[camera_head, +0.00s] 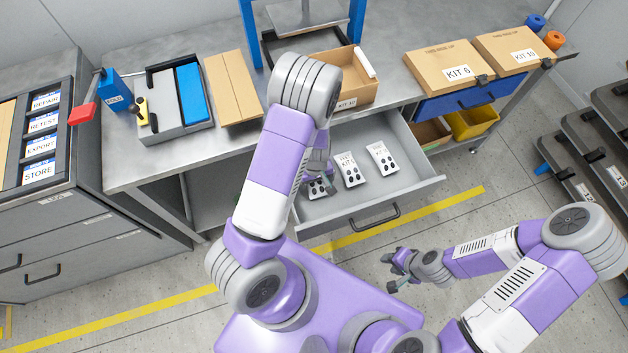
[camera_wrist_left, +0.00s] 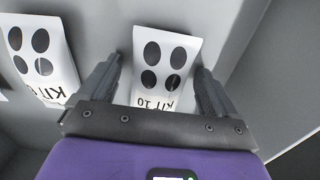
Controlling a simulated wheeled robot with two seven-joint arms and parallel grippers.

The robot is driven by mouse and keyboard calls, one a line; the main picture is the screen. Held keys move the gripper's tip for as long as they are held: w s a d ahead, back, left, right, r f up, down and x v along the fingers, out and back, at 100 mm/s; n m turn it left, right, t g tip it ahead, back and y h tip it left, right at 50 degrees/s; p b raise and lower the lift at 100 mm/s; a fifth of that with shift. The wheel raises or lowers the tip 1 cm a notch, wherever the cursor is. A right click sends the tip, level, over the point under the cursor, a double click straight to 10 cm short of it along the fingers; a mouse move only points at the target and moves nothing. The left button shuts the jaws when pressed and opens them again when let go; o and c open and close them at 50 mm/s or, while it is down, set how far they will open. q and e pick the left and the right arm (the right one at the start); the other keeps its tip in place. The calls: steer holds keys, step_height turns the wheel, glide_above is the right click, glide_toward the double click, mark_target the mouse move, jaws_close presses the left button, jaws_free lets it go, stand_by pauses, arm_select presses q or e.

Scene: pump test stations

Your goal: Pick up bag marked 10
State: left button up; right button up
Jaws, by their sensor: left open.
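The bag marked KIT 10 (camera_wrist_left: 165,65) is white with black round spots and lies in the open drawer (camera_head: 415,187). In the head view this bag (camera_head: 318,188) is partly hidden by my left arm. My left gripper (camera_wrist_left: 158,68) is open, with one finger on each side of the bag; I cannot tell whether they touch it. The left gripper also shows in the head view (camera_head: 321,180), low over the drawer's left part. My right gripper (camera_head: 392,272) appears open and empty, over the floor in front of the drawer.
Two more white bags lie in the drawer: a middle one (camera_head: 349,169) and a right one (camera_head: 382,158). An open carton (camera_head: 352,90) stands on the bench above. Closed boxes marked KIT 6 (camera_head: 445,66) and KIT 10 (camera_head: 507,50) stand right. The drawer walls surround the bags.

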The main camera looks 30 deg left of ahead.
arm_select(q)
steer(key=shift+r, duration=0.1)
steer(key=c, duration=1.2)
steer(key=shift+r, duration=0.1)
